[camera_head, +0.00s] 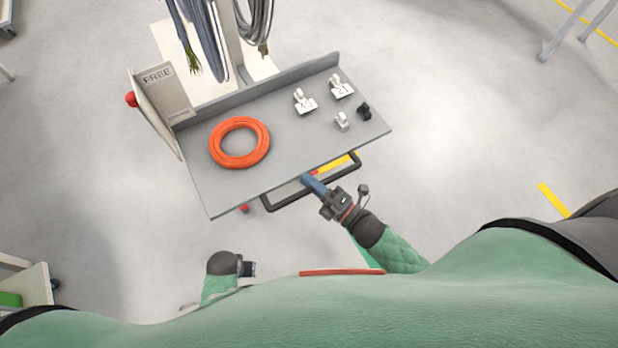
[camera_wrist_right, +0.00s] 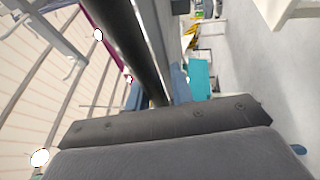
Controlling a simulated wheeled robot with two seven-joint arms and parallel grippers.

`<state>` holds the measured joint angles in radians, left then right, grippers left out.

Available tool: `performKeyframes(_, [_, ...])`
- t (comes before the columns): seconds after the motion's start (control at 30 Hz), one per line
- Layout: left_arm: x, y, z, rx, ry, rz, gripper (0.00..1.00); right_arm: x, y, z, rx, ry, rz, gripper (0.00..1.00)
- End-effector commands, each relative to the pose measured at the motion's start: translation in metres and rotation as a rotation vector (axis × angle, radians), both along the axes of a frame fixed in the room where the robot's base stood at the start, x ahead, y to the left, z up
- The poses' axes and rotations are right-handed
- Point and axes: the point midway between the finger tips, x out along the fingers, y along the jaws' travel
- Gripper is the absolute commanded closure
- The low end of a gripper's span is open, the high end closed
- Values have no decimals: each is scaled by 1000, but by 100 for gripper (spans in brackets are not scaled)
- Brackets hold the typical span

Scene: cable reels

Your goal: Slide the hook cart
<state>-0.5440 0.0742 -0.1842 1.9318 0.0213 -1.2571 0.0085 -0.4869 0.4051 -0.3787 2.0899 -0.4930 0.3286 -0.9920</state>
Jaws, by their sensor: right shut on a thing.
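The hook cart (camera_head: 290,150) stands in front of me with a grey shelf, a back post and hanging cables. A dark handle bar (camera_head: 285,201) runs along its near edge. My right gripper (camera_head: 309,181) is shut on the handle, right of the bar's middle. In the right wrist view the dark bar (camera_wrist_right: 125,40) runs between the blue fingers. My left gripper (camera_head: 250,269) is near my body, apart from the cart; its fingers are too small to judge.
On the shelf lie an orange cable coil (camera_head: 240,142), white connectors (camera_head: 304,101) and a black piece (camera_head: 364,111). Grey cables (camera_head: 207,40) hang at the back. A white bench (camera_head: 28,285) with a green item is at lower left. Floor left and right of the cart is clear.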

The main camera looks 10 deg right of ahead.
Motion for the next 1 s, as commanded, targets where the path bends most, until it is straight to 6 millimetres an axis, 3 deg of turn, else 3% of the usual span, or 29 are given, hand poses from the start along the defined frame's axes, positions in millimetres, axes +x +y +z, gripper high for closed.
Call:
performKeyframes(0.03, [1,0,2,0,-1,0,100,2,0,11,8,-18,1,100])
performKeyframes(0.2, [1,0,2,-1,-3,0,100,3,0,12,8,-18,1,100])
performKeyframes(0.23, [1,0,2,-1,-3,0,100,3,0,12,8,-18,1,75])
performKeyframes(0.3, [1,0,1,-1,-3,0,100,3,0,11,8,-17,1,62])
performKeyframes(1.0, [0,0,-2,1,5,0,100,-3,-3,2,3,-5,0,62])
